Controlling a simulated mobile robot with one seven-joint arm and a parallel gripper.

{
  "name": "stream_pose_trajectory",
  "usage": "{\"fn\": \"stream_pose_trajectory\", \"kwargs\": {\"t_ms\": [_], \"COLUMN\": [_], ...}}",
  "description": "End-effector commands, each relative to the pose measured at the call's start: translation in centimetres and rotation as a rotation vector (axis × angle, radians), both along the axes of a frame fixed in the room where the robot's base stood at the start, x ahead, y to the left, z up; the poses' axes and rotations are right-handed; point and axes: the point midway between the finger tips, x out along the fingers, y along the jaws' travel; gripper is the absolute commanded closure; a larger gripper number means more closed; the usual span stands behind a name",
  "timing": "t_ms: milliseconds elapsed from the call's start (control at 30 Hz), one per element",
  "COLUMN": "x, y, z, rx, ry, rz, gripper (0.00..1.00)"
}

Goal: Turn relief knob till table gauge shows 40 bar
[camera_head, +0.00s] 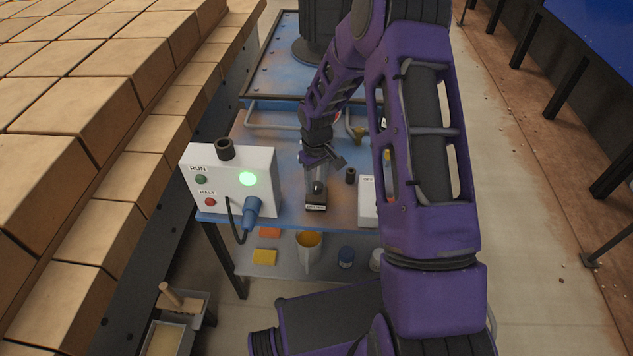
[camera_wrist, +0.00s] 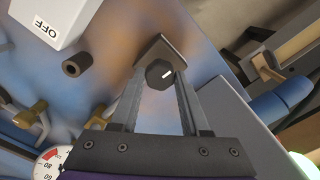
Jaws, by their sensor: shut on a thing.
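The relief knob (camera_wrist: 155,73), dark and faceted with a white mark on its face, sits between the two fingertips of my gripper (camera_wrist: 160,88) in the wrist view. My gripper (camera_head: 318,172) is shut on it, above a small black labelled block (camera_head: 316,207) near the table's front edge in the head view. The table gauge (camera_wrist: 47,163) shows only in part at the lower left of the wrist view. Its white dial has a red band and the numbers 80 and 60; its needle cannot be read.
A white box with RUN and HALT buttons and a lit green lamp (camera_head: 248,179) stands left on the table (camera_head: 288,208). A blue plug (camera_head: 252,208) hangs from it. A white OFF box (camera_head: 367,203) and a dark upright peg (camera_head: 351,176) stand right. Bricks (camera_head: 90,75) fill the left.

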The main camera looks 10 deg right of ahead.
Motion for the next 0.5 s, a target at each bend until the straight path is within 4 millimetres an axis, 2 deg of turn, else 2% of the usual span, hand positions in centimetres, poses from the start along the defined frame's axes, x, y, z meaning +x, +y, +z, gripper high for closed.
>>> {"fn": "stream_pose_trajectory", "kwargs": {"t_ms": [200, 233, 367, 500], "x": [-0.04, -0.04, -0.04, -0.03], "y": [-0.05, -0.05, -0.04, -0.02], "z": [-0.01, -0.01, -0.01, -0.01], "rx": [0.000, 0.000, 0.000, 0.000], "ry": [0.001, 0.001, 0.001, 0.001], "rz": [0.001, 0.001, 0.001, 0.002], "gripper": [1.00, 0.49, 0.25, 0.24]}}
